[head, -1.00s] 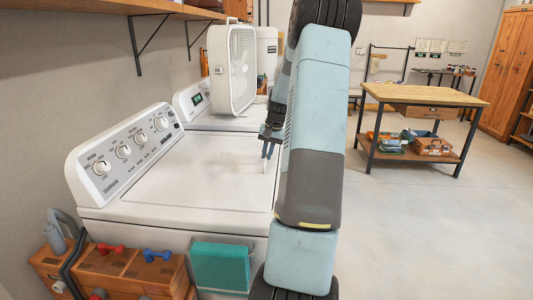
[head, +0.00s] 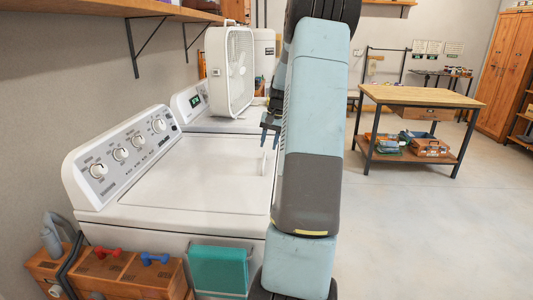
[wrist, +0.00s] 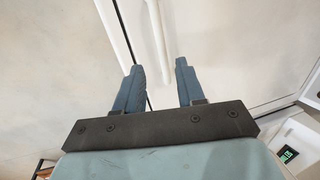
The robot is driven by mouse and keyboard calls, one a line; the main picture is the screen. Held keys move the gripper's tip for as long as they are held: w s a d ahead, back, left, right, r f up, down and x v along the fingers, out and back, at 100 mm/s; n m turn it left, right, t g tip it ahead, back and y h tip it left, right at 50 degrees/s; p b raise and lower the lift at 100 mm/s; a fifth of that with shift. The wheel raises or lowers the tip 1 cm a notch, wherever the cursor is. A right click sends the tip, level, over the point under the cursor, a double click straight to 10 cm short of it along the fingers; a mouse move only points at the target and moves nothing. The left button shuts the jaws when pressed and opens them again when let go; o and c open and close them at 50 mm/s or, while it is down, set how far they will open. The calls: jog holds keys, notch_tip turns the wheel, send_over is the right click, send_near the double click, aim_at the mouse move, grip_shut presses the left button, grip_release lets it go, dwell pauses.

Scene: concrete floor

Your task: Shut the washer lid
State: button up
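The white washer (head: 170,230) stands at the left in the head view, with a row of knobs on its panel. Its lid (head: 195,175) lies flat, looking level with the washer top. A white upright handle (head: 263,163) is near the lid's right edge. My gripper (head: 266,138) is above and beyond this handle, partly hidden by my arm.
A box fan (head: 230,70) stands on a second machine (head: 190,100) behind the washer. A wooden shelf (head: 120,8) is above. A teal cloth (head: 218,268) hangs on the washer front, near a wooden crate (head: 125,270). A workbench (head: 425,97) stands right, with clear floor before it.

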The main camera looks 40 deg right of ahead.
jog(key=v, duration=0.7)
jog(key=shift+r, duration=0.3)
jog(key=s+a+r+n+t+h, duration=0.15)
jog(key=s+a+r, duration=0.3)
jog(key=a, duration=0.85)
jog(key=s+a+r+n+h, duration=0.1)
jog(key=s+a+r+n, duration=0.3)
jog(key=a, duration=0.8)
jog(key=s+a+f+n+t, duration=0.1)
jog(key=s+a+n+t, duration=0.1)
jog(key=s+a, duration=1.1)
jog(key=s+n, duration=0.1)
jog(key=s, duration=0.3)
jog(key=shift+s+a+y, duration=0.35)
jog(key=shift+o, duration=0.2)
jog(key=shift+f+n+t, duration=0.1)
jog(key=shift+n+t, duration=0.15)
